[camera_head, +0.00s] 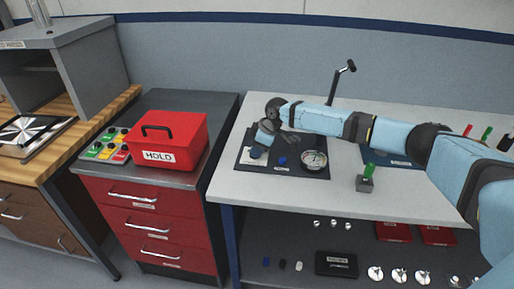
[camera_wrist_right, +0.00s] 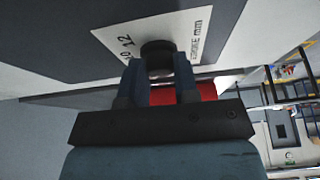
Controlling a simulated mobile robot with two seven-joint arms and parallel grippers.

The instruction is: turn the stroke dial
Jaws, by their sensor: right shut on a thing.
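The stroke dial is a dark round knob (camera_wrist_right: 158,52) on a white plate printed "STROKE mm" with the numbers 10 and 12, in the right wrist view. My right gripper (camera_wrist_right: 159,72) has one finger on each side of the knob and is shut on it. In the head view, my right gripper (camera_head: 259,147) reaches over the back left of a dark panel (camera_head: 285,171), above the white plate (camera_head: 249,160). The dial's pointer mark is hidden. My left gripper is not in view.
A grey block with a green handle (camera_head: 366,182) stands to the right. A red HOLD box (camera_head: 170,143) stands on the left cabinet. The bench front right of the panel is mostly clear.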

